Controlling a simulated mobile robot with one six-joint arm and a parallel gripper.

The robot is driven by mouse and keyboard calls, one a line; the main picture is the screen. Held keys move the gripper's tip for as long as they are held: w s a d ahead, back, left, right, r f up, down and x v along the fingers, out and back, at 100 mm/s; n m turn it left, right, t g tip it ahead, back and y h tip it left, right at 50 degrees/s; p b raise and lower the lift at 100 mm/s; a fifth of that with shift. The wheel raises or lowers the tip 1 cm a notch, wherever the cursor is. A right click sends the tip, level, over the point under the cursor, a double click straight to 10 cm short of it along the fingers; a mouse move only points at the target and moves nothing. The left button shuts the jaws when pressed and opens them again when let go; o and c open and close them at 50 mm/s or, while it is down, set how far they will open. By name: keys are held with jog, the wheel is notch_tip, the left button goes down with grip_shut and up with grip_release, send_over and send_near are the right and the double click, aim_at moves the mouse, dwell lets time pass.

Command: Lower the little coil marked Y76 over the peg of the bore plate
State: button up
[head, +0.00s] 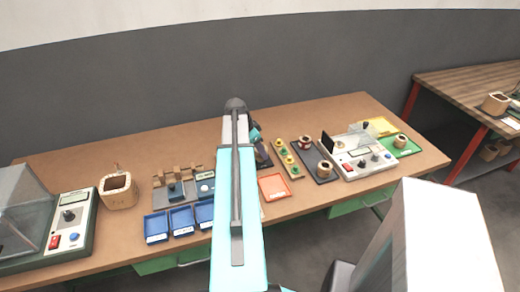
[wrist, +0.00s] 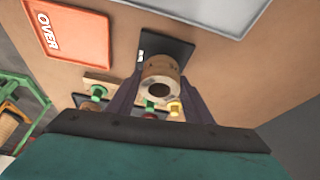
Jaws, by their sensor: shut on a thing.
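In the wrist view my gripper (wrist: 160,99) is shut on a small tan coil (wrist: 159,68). The coil has a pale end ring and a dark round hole facing the camera. No Y76 mark can be read on it. A dark plate (wrist: 181,50) with white lettering lies beyond the coil and is partly hidden by it. It may be the bore plate; its peg does not show. In the head view my arm hides the fingers and the held coil, and part of a dark plate (head: 263,157) shows beside the arm.
A red tray (head: 273,187), marked OVER in the wrist view (wrist: 75,31), lies nearby. A rack with green and yellow pieces (head: 287,158) and a dark plate bearing coils (head: 308,148) stand to the right. Blue bins (head: 181,219) stand left of my arm.

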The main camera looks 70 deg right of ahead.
jog(key=shift+f+b, duration=0.8)
jog(key=shift+f, duration=0.2)
dwell(0.8)
jog(key=o, duration=1.6)
jog(key=shift+o, duration=0.2)
jog(key=shift+r, duration=0.15)
jog(key=shift+r+p, duration=2.2)
jog(key=shift+r, duration=2.1)
jog(key=shift+s, duration=0.1)
